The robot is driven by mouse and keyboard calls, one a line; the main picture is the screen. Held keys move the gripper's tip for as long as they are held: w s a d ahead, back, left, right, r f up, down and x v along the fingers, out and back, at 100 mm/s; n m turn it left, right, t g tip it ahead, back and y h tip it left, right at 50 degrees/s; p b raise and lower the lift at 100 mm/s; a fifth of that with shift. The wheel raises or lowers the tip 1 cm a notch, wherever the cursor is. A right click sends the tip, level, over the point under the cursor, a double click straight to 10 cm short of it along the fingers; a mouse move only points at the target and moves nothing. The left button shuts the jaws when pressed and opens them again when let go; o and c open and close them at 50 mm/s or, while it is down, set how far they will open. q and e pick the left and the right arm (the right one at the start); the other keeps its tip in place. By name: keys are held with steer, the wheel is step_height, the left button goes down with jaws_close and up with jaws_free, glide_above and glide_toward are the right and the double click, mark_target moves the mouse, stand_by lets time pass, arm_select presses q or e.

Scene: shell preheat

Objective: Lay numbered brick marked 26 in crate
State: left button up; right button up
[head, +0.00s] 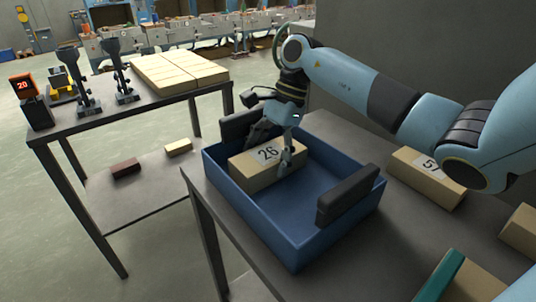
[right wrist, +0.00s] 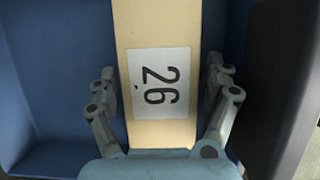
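The brick marked 26 (head: 240,172) is a long beige block with a white number label. It lies in the left part of the blue crate (head: 297,249), apparently on its floor, with the number facing up. My right gripper (head: 274,146) reaches down into the crate over the brick. In the right wrist view its fingers stand on either side of the brick (right wrist: 155,25), with a narrow gap visible at least on the right, so it looks open around the brick. The brick's far end is partly hidden by the gripper. My left gripper is not in view.
The crate has dark raised handles, one (head: 350,193) at the near right. A brick marked 57 (head: 424,184) and other beige blocks lie on the table at right. Another table (head: 105,118) holds stands, a display reading 20 and stacked bricks. The crate's right half is empty.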

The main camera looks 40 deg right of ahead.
steer(key=shift+r, duration=0.15)
steer(key=shift+d+r, duration=0.2)
steer(key=shift+r, duration=0.05)
steer(key=b+v, duration=0.1)
steer(key=v, duration=0.9)
steer(key=shift+b, duration=0.3)
steer(key=shift+d+r, duration=0.25)
steer(key=shift+r, duration=0.4)
